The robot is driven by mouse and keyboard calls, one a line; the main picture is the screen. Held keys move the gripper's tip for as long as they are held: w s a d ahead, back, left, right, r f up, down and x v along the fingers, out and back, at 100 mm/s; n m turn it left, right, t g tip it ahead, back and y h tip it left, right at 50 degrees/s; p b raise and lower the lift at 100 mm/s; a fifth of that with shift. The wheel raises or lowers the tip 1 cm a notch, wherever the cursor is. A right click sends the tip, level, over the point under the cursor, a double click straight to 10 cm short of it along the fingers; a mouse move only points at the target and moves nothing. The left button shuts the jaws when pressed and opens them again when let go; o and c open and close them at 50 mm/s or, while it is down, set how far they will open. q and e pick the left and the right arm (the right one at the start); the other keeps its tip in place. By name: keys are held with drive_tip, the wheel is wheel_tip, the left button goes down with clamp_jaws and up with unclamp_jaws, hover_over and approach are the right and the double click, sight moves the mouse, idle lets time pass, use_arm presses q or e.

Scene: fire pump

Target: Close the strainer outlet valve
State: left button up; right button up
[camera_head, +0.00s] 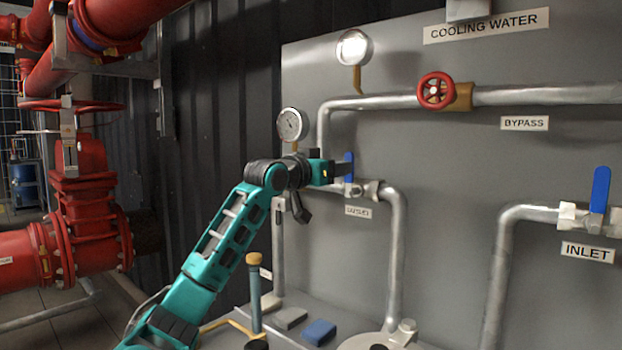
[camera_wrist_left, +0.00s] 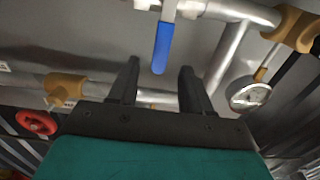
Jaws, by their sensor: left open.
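The strainer outlet valve has a blue lever handle (camera_head: 349,166) that stands upright on the pipe, above a partly readable outlet label (camera_head: 358,212). My left gripper (camera_head: 337,168) is at this handle, coming from the left. In the left wrist view the blue handle (camera_wrist_left: 162,48) shows between the two dark fingers of my open left gripper (camera_wrist_left: 160,66), with a gap on each side. I cannot tell whether a finger touches it. The gripper partly hides the pipe left of the valve in the head view. My right gripper is not in view.
A pressure gauge (camera_head: 292,125) sits close above my left wrist. A bypass pipe with a red handwheel (camera_head: 435,91) runs above. The inlet valve has an upright blue handle (camera_head: 600,189) at the right. A grey panel (camera_head: 450,170) stands behind the pipes.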

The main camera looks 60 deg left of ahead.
use_arm(q)
drive_tip(key=b+v, duration=0.1)
drive_tip(key=v, duration=0.7)
drive_tip(key=shift+b, duration=0.4)
drive_tip(key=shift+s, duration=0.15)
